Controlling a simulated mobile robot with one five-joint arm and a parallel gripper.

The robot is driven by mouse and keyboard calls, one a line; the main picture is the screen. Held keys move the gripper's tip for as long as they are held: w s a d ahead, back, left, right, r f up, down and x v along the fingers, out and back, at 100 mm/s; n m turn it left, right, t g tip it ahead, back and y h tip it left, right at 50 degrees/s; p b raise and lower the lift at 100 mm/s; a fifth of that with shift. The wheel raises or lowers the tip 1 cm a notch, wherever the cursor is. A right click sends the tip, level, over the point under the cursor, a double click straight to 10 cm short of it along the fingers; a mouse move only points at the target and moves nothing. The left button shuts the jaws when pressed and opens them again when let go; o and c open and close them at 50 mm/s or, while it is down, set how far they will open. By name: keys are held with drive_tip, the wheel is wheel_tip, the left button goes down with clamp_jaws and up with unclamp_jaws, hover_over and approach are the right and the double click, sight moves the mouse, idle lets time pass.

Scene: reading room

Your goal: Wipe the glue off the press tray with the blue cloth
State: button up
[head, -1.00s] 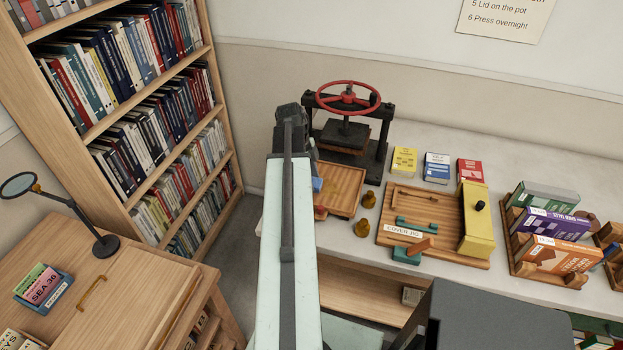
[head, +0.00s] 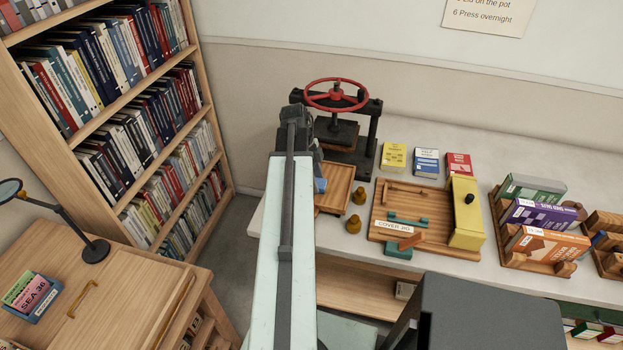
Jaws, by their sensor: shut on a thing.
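The press tray (head: 335,201) is a shallow slatted wooden tray on the bench, in front of the book press. My arm covers its left part. A small piece of the blue cloth (head: 320,185) shows at the tray's left, just right of my arm. My gripper (head: 317,174) is at the cloth and shut on it, with its fingers mostly hidden by my arm. I see no clear glue on the part of the tray in view; the hidden part I cannot judge.
The black book press (head: 352,160) with a red wheel stands behind the tray. Two small brass-coloured pieces (head: 354,225) stand right of it. Further right are a wooden board (head: 430,203) with a yellow block (head: 466,212) and a book rack (head: 530,262). A bookcase (head: 220,150) stands left.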

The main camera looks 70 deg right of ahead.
sight(328, 185)
drive_tip(key=shift+s+d, duration=0.15)
drive_tip(key=shift+s, duration=2.8)
drive_tip(key=shift+d+f, duration=0.1)
drive_tip(key=shift+d, duration=0.65)
drive_tip(key=shift+w+a, duration=0.15)
drive_tip(key=shift+w, duration=2.6)
drive_tip(key=shift+w+a, duration=0.15)
drive_tip(key=shift+w, duration=2.55)
drive_tip(key=shift+d, duration=0.7)
drive_tip(key=shift+s+d, duration=0.1)
drive_tip(key=shift+s, duration=3.6)
drive_tip(key=shift+c, duration=0.5)
drive_tip(key=shift+s+d, duration=0.2)
drive_tip(key=shift+s, duration=1.55)
